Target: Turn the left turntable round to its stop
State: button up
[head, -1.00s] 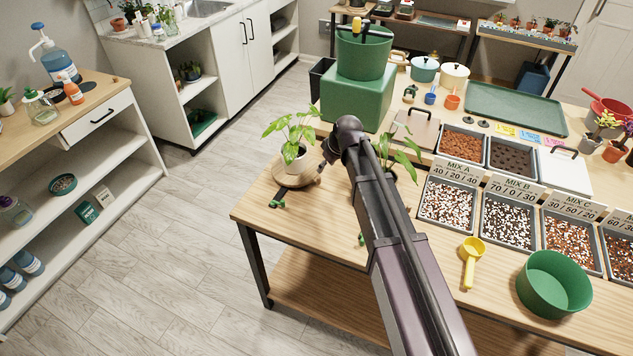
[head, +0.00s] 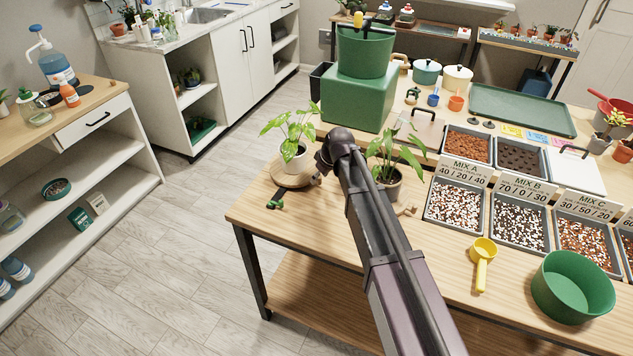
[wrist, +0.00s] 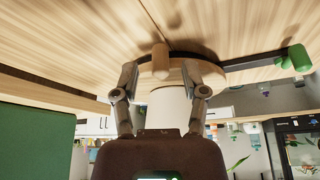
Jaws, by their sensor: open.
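The left turntable (head: 283,179) is a round wooden disc near the table's left edge. A white pot (head: 294,162) with a leafy plant stands on it. A green stop (head: 274,204) sits on the table at its front left. The white pot shows behind, between the fingers. My arm hides most of the gripper in the head view.
A second potted plant (head: 388,184) stands just right of my arm, with a wooden peg (head: 406,211) beside it. A green block (head: 357,98) carrying a green bucket (head: 364,52) is behind. Soil trays (head: 456,203) and a yellow scoop (head: 483,252) lie to the right.

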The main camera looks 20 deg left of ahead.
jog(key=shift+a+f, duration=0.15)
jog(key=shift+f, duration=0.3)
jog(key=shift+c, duration=0.2)
grip_shut()
jog(key=shift+w+a+r, duration=0.1)
jog(key=shift+a, duration=0.05)
